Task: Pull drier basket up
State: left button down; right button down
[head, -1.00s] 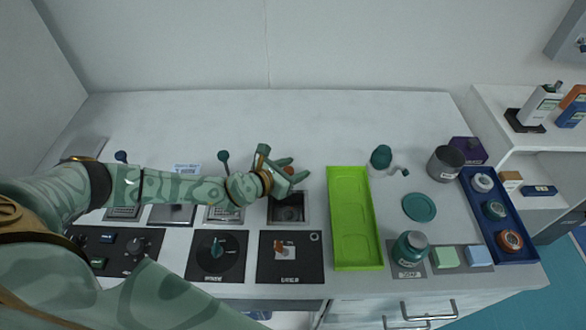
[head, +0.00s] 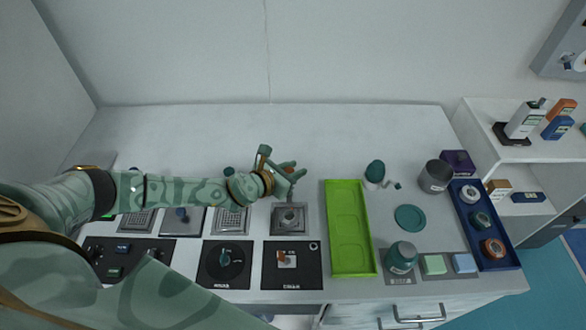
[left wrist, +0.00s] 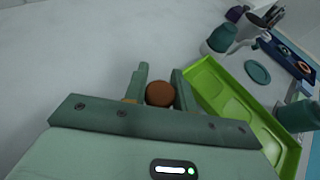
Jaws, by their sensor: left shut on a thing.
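The drier station (head: 289,232) is the rightmost of a row of square metal wells on the bench. A grey basket (head: 289,217) shows in its opening, with a round shape in its middle. My left gripper (head: 287,176) is above and behind the station, shut on a brown-orange knob (left wrist: 160,93). The knob sits between both fingers in the left wrist view. The fingers hide most of the knob and part of its stem in the head view. My right gripper does not show.
A green tray (head: 349,265) lies just right of the station. Beyond it stand a teal hand-crank device (head: 375,171), a teal disc (head: 410,217), a jar (head: 401,257) and a blue tray (head: 490,263). Black control panels (head: 292,266) lie in front. The bench behind is clear.

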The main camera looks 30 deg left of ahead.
pick_arm(q)
jog(key=c, duration=1.1)
grip_release()
jog(key=shift+w+r, duration=0.15)
jog(key=shift+r, duration=0.15)
jog(key=shift+c, duration=0.2)
jog(key=shift+f, duration=0.1)
jog(key=shift+s+a, duration=0.1)
jog(key=shift+s, duration=0.15)
jog(key=p+v, duration=0.1)
jog(key=v, duration=1.5)
jog(key=shift+p, duration=0.3)
jog(key=shift+s+f, duration=0.1)
